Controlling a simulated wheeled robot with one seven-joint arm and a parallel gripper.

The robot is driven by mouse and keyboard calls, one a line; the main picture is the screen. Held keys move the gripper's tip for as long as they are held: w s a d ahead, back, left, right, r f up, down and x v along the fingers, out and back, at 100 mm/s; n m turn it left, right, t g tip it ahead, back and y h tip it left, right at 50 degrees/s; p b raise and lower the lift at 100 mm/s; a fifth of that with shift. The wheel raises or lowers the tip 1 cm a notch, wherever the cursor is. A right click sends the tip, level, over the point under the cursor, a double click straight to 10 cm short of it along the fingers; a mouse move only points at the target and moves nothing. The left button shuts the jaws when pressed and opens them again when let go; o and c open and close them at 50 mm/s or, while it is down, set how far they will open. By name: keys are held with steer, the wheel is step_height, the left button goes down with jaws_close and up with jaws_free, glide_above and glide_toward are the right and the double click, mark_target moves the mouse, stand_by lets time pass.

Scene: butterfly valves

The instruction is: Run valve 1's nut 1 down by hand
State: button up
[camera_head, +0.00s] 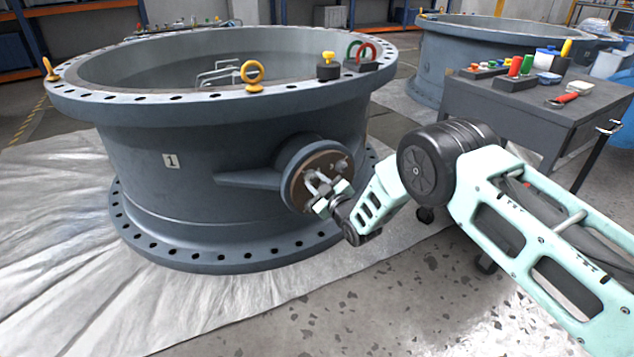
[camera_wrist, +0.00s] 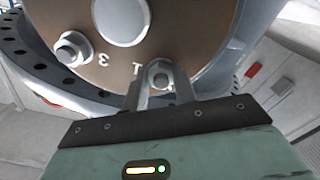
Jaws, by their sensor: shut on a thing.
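Valve 1 (camera_head: 165,180) is a large grey flanged ring with a "1" plate on its wall. Its side boss ends in a brown round cover (camera_head: 312,172), also large in the wrist view (camera_wrist: 185,55). Nut 1 (camera_wrist: 160,74) sits on its stud beside the mark "1", low on the cover. Another nut (camera_wrist: 70,48) sits on a stud beside the mark "3". My gripper (camera_wrist: 160,88) is shut on nut 1, a finger on each side of it. In the head view my gripper (camera_head: 322,200) is at the cover, and the nut there is too small to tell.
A grey cart (camera_head: 540,105) with bottles and a red-handled tool stands right of the valve, behind my arm. A second valve body (camera_head: 470,50) stands at the back. Yellow eyebolts (camera_head: 252,75) and lifting gear are on the top flange. The floor in front is clear.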

steer(key=shift+f+m, duration=0.1)
steer(key=shift+m, duration=0.4)
steer(key=o, duration=1)
steer(key=p+v, duration=0.6)
steer(key=v, duration=1.1)
steer(key=shift+s+d, duration=0.2)
